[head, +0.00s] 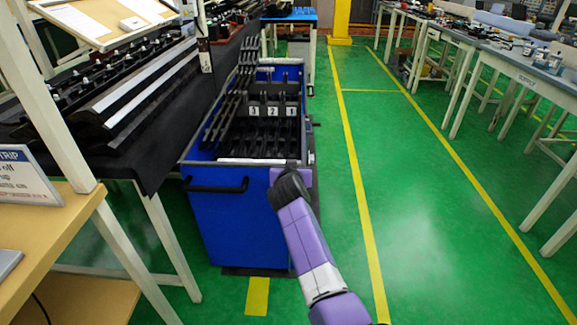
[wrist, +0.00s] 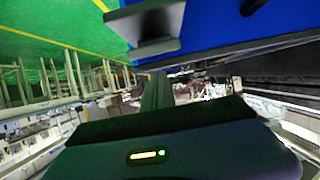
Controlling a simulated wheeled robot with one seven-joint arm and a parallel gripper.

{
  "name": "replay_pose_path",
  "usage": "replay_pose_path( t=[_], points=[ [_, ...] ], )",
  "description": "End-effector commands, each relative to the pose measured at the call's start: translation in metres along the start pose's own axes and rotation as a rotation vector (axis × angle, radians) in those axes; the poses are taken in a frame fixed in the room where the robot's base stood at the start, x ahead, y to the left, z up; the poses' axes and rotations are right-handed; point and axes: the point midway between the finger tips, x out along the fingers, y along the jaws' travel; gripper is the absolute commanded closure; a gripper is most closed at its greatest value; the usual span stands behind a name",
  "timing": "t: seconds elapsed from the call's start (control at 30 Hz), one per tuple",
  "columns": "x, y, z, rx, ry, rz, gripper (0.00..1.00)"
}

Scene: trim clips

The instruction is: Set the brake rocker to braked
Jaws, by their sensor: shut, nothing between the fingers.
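The blue cart (head: 235,225) stands ahead with its black handle (head: 215,187) on the near end. In the wrist view, a dark grey bracket-like piece (wrist: 145,22) sits against the cart's blue panel (wrist: 210,25); it may be the brake rocker, but its setting cannot be read. My gripper (wrist: 157,77) is shut and empty, its narrow dark fingers pointing toward that piece. Whether they touch it cannot be told. In the head view my purple arm reaches to the cart's near right corner and hides the fingers and any rocker there.
The cart holds black strips behind dividers numbered 3, 2, 1 (head: 272,111). A black-covered bench (head: 150,165) stands close on its left. Green floor (head: 420,215) with yellow lines is clear to the right, up to white-legged tables (head: 520,75).

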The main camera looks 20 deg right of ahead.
Motion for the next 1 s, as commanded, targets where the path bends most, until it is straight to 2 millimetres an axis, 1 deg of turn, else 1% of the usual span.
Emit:
replay_pose_path(
  t=[0.03, 0.07, 0.1, 0.4, 0.6, 0.8, 1.0],
  points=[
    [-0.005, 0.002, -0.021, 0.003, 0.005, 0.000, 1.00],
    [-0.010, 0.001, -0.012, 0.000, 0.004, -0.001, 1.00],
    [-0.016, 0.001, -0.012, 0.000, 0.005, -0.001, 1.00],
    [-0.064, -0.001, -0.019, 0.000, 0.011, -0.005, 1.00],
    [-0.090, -0.001, -0.021, 0.001, 0.012, -0.004, 1.00],
    [-0.102, 0.000, -0.022, 0.001, 0.011, -0.003, 1.00],
    [-0.103, 0.000, -0.022, 0.001, 0.011, -0.004, 1.00]
  ],
)
